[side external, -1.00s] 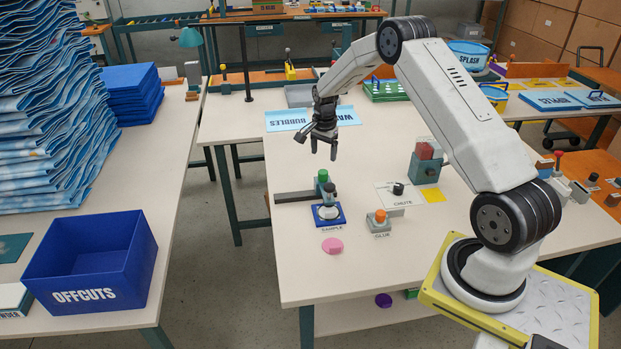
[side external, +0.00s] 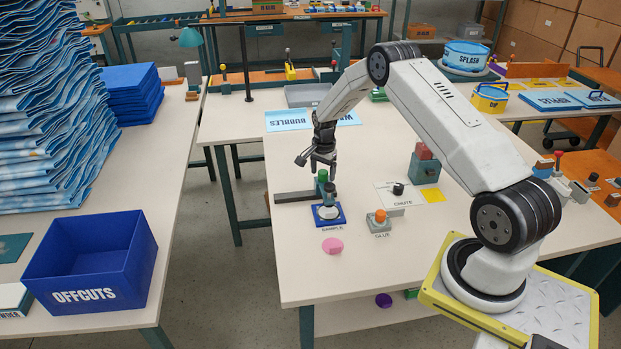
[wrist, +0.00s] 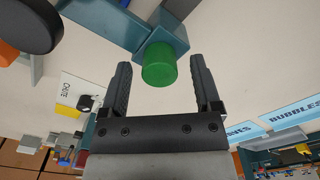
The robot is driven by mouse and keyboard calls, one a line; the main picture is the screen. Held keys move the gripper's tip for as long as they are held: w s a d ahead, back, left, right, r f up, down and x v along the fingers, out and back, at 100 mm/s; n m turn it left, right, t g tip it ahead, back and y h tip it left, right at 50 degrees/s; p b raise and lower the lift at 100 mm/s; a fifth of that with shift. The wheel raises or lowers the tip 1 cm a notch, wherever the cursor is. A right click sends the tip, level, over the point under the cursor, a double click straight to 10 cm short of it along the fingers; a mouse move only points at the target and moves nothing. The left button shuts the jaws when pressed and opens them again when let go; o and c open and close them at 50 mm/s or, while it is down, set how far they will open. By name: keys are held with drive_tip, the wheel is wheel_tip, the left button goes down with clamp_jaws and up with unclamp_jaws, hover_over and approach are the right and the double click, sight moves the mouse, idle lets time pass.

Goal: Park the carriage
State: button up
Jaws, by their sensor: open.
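In the side view, the green knob (side external: 322,176) stands at the right end of the rail (side external: 294,197). My gripper (side external: 323,164) is just above the knob, pointing down. In the wrist view, my gripper (wrist: 160,72) is open, with one finger on each side of the knob and a gap visible on both sides. Whether the fingertips are level with the knob is hard to tell.
The orange-knobbed GLUE block (side external: 379,222), the CHUTE plate (side external: 393,203) and a pink disc (side external: 333,246) are nearby. The tabletop left of the pink disc is clear.

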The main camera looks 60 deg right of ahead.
drive_tip(key=shift+f, duration=0.25)
clamp_jaws()
idle(1.4)
